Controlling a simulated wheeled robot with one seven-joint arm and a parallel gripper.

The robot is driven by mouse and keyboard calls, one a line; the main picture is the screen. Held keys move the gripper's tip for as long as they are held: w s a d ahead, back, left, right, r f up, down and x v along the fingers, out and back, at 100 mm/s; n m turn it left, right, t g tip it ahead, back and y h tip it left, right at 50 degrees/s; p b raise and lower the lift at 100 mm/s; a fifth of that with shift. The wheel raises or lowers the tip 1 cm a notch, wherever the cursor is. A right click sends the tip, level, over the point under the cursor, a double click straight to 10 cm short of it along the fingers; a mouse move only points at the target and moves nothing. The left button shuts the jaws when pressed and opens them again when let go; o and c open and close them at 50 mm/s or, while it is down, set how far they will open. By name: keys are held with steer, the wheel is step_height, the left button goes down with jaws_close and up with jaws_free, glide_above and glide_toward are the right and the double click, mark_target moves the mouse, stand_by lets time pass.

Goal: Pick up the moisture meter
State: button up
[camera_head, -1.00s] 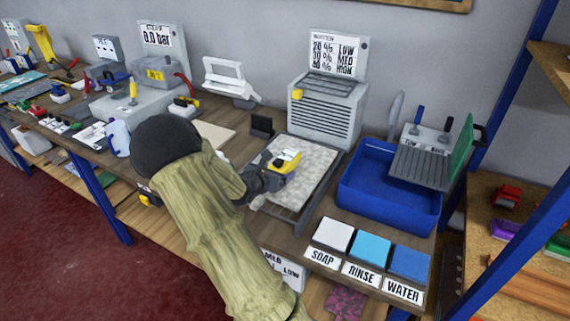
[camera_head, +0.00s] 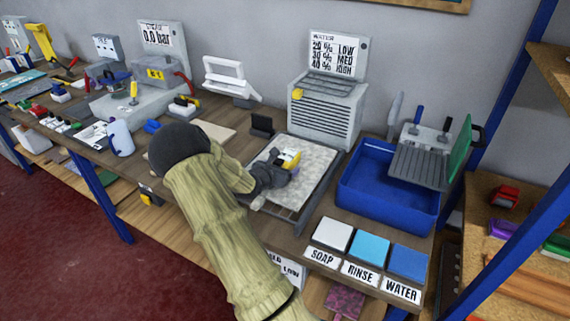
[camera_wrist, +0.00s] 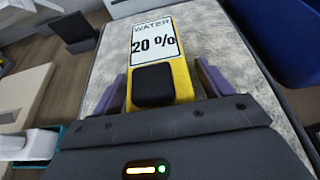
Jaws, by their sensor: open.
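The moisture meter (camera_wrist: 181,75) is a yellow block with a black knob and a white display reading "WATER 20 %". It lies on the pale mottled rug piece in the tray. In the head view the meter (camera_head: 291,157) shows partly, its near end hidden by my dark gripper (camera_head: 284,170). In the wrist view my gripper (camera_wrist: 162,88) is open, with one purple finger on each side of the meter. Narrow gaps show between the fingers and its sides. The lower end of the meter is hidden by the gripper body.
The rug tray (camera_head: 318,190) stands between a grey vented heater (camera_head: 325,115) at the back and a blue basin (camera_head: 388,205) on the right. Soap, rinse and water pads (camera_head: 370,249) sit in front. A small black stand (camera_head: 262,124) is behind the tray's left corner.

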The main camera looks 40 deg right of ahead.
steer(key=c, duration=1.3)
steer(key=shift+r, duration=0.1)
step_height(320, 180, up, 10)
